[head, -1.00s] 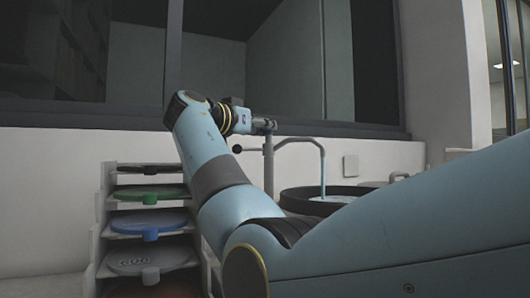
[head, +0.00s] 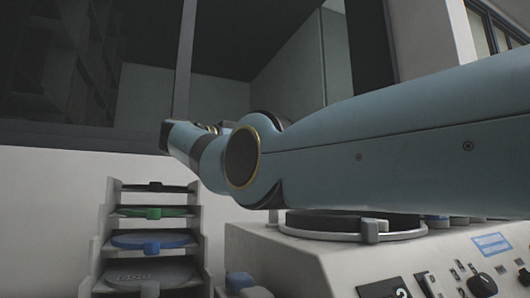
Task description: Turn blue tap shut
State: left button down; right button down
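No tap shows in the head view now. My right arm (head: 390,140) comes in from the right and fills the middle, covering the area behind it. Its far end bends back near the window frame at the left. My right gripper is hidden behind my own arm links, so its fingers and anything in them cannot be seen. My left gripper is not in view.
A pale rack (head: 103,240) at the lower left holds a dark disc (head: 157,188), a green disc (head: 154,212), a blue disc (head: 152,241) and a grey disc (head: 150,275). A machine (head: 290,262) with knobs and switches stands at lower right, with a round dark part (head: 330,223) on top, close under my arm.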

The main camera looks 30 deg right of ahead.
jog(key=shift+f, duration=0.3)
